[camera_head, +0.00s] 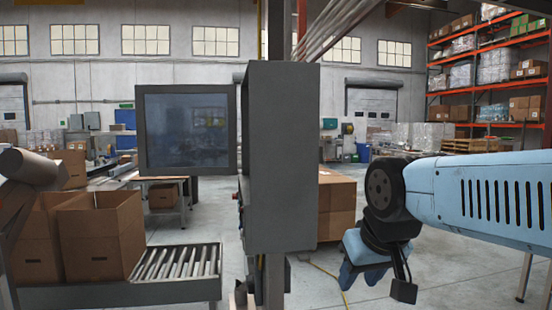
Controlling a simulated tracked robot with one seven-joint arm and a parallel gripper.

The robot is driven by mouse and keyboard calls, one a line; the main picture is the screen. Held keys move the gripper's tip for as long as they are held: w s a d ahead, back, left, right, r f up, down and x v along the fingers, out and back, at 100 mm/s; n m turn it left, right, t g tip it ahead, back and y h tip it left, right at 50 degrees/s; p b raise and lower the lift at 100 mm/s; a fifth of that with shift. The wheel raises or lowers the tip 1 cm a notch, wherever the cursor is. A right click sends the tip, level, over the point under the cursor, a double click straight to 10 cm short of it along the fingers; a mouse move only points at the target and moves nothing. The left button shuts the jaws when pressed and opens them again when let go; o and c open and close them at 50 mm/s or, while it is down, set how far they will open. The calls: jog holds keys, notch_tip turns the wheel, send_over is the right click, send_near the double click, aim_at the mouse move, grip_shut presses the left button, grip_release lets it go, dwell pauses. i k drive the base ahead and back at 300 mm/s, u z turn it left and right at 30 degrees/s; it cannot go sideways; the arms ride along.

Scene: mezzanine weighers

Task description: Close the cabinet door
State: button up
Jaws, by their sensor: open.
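The grey cabinet (283,160) is mounted on an upright post in the middle of the view. Its broad grey side faces me, and its inside is hidden. A door-like panel (187,130) with a dark frame and a bluish glassy pane stands out to the left of the cabinet and appears swung open. The hinge and any handle cannot be made out. My gripper (362,275) hangs at the lower right of the cabinet, with its blue fingers pointing down. It is open, with nothing seen between the fingers, and appears apart from the cabinet and the panel.
A roller conveyor (180,264) and open cardboard boxes (100,238) stand at the lower left. Stacked boxes (336,208) are behind the cabinet. Orange shelving (500,75) stands at the far right. Bare floor lies below my gripper, with a yellow cable (330,275) across it.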

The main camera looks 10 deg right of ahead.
aim_at(183, 135)
jog(key=u, duration=0.15)
jog(key=i, duration=1.05)
jog(key=z, duration=1.8)
jog(key=i, duration=3.05)
jog(key=u, duration=0.1)
